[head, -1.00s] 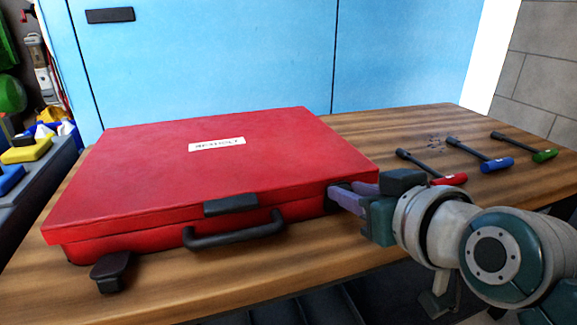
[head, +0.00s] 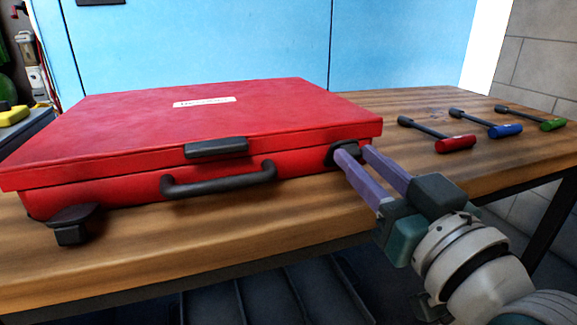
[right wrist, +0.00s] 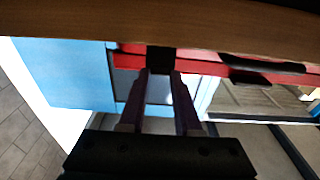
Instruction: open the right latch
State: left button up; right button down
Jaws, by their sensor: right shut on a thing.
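The closed red case (head: 120,140) lies on the wooden workbench, with a black handle (head: 218,185) on its front. The right latch (head: 335,155) is a dark piece at the front right corner, partly hidden by my fingers. In the right wrist view, the dark latch (right wrist: 161,60) sits at the tips of my fingers. My right gripper (head: 354,152) is shut on this latch, its purple fingers coming from the front right. The left latch (head: 73,222) sticks out from the case front at the left. My left gripper is not in view.
A black clasp (head: 216,148) sits above the handle. Blue cabinet doors (head: 200,45) stand behind the bench.

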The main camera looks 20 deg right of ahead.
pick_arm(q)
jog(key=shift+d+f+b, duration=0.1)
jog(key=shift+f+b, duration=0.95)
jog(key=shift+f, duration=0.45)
pick_arm(e)
jog(key=shift+s+f+t, duration=0.2)
jog(key=shift+f+t, duration=0.25)
jog(key=shift+t, duration=0.25)
jog(key=c, duration=0.6)
grip_release()
jog(key=shift+s, duration=0.3)
pick_arm(q)
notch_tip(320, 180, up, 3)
jog(key=p, duration=0.2)
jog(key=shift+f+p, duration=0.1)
jog(key=shift+p, duration=0.3)
pick_arm(e)
jog(key=v, duration=0.9)
jog(key=shift+s, duration=0.15)
